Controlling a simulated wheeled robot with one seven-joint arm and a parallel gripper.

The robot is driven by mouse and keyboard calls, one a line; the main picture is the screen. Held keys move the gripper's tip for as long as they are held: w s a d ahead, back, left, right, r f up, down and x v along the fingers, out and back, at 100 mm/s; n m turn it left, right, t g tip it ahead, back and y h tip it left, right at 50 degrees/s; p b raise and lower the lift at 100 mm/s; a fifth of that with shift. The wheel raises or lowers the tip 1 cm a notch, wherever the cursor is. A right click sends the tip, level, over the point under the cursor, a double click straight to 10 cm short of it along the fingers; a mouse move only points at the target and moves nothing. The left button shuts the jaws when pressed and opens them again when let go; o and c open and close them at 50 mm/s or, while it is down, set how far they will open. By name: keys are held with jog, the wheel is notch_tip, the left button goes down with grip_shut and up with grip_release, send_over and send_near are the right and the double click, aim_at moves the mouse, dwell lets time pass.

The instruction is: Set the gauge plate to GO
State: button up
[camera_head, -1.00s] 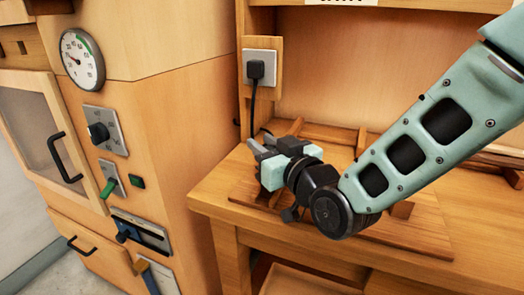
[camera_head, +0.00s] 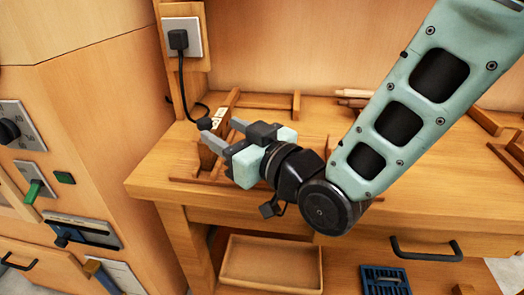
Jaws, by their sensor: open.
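My gripper (camera_head: 220,130) is open above the left part of the wooden bench, its two grey fingers pointing left and away. A small upright wooden piece (camera_head: 207,156) with a white label (camera_head: 218,116) stands at the fingertips, partly hidden by them. It may be the gauge plate, but the label's marks are too small to read. I cannot tell whether the fingers touch it or lie around it.
The bench top (camera_head: 160,165) carries low wooden strips (camera_head: 270,100). A black cable hangs from the wall socket (camera_head: 182,38) close to my fingers. A cabinet (camera_head: 100,110) with knob and levers stands left. An open wooden tray (camera_head: 270,262) and blue tray (camera_head: 385,280) sit below.

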jog(key=b+v, duration=0.8)
jog(key=b, duration=0.5)
jog(key=shift+d, duration=0.25)
jog(key=shift+s, duration=0.15)
